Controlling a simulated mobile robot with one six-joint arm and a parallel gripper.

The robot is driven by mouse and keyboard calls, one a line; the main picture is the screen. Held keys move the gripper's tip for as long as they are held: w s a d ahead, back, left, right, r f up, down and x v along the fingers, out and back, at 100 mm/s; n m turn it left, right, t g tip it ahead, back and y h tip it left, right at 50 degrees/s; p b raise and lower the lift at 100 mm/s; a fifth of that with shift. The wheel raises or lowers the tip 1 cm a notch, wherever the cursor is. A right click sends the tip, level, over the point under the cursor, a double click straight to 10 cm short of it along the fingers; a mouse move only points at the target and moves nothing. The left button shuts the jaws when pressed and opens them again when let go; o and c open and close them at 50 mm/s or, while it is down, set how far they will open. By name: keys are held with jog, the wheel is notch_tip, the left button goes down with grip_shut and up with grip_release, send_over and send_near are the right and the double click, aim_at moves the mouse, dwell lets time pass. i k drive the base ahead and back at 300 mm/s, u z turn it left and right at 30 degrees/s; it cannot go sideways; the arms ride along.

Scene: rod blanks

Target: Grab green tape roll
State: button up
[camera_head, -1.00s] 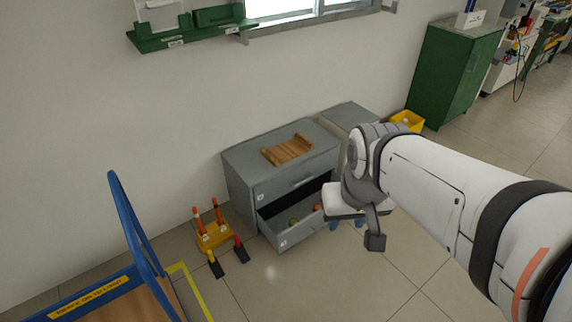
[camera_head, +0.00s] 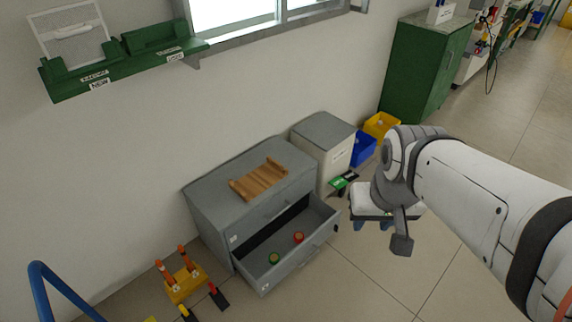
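A small green tape roll (camera_head: 274,258) lies in the open lower drawer (camera_head: 322,231) of a grey cabinet (camera_head: 213,204), toward the drawer's left part. A red-orange roll (camera_head: 298,237) lies in the same drawer, to its right. My gripper is at the end of my white arm, to the right of the drawer and apart from it. Only bluish tips (camera_head: 372,225) show under the wrist, so its opening cannot be made out.
A wooden tray (camera_head: 259,180) lies on the cabinet top. A pale bin cabinet (camera_head: 324,133), a blue bin (camera_head: 363,148) and a yellow bin (camera_head: 381,125) stand to the right. A yellow stand (camera_head: 184,284) with orange-handled tools is on the floor at left. Floor before the drawer is clear.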

aim_at(273, 256)
jog(key=i, duration=0.95)
jog(key=u, duration=0.35)
